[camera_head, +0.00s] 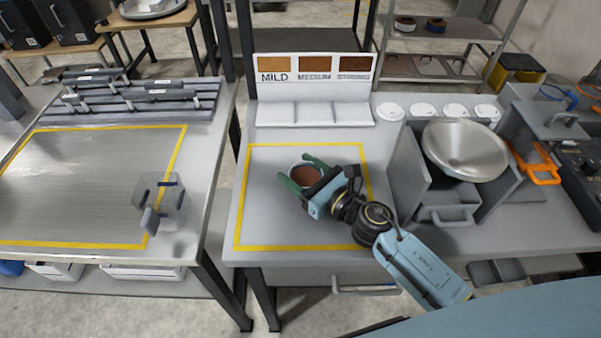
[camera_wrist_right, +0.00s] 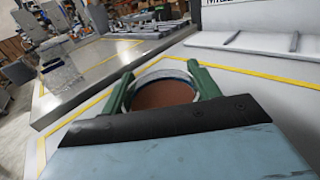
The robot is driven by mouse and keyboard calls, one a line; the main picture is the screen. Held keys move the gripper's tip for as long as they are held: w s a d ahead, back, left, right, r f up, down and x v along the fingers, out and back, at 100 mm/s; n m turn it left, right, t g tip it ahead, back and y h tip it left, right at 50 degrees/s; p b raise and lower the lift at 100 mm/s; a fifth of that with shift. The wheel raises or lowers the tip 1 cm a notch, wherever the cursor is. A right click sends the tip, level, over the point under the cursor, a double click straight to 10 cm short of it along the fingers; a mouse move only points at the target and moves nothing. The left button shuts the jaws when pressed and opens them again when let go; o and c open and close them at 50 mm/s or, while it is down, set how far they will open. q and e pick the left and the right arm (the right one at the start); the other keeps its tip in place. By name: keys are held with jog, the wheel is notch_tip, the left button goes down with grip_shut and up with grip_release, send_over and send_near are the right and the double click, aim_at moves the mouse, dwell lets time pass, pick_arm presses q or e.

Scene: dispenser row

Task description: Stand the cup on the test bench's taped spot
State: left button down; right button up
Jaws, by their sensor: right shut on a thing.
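The cup (camera_head: 304,177) has a pale rim and brown contents, and it looks upright. My right gripper (camera_head: 300,176) is shut on it, with one green finger on each side. In the right wrist view the cup (camera_wrist_right: 163,90) sits between the two green fingers (camera_wrist_right: 165,85). The cup is over the yellow-taped rectangle (camera_head: 243,205) on the right-hand bench; I cannot tell whether its base touches the surface. The gripper body hides part of the cup. My left gripper is not in view.
A colour board marked MILD and MEDIUM (camera_head: 313,68) stands behind the taped area. A metal funnel bowl (camera_head: 464,148) in a grey holder stands to the right. White lids (camera_head: 421,111) lie behind it. A second bench (camera_head: 80,185) with a clear holder (camera_head: 160,205) is left, across a gap.

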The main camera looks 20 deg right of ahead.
jog(key=shift+f, duration=0.15)
jog(key=o, duration=1)
jog(key=shift+r, duration=0.2)
jog(key=shift+s+r, duration=0.1)
jog(key=b+v, duration=0.2)
jog(key=v, duration=0.8)
jog(key=shift+s+d, duration=0.1)
jog(key=shift+s, duration=0.2)
jog(key=shift+s+d, duration=0.35)
jog(key=shift+s, duration=0.2)
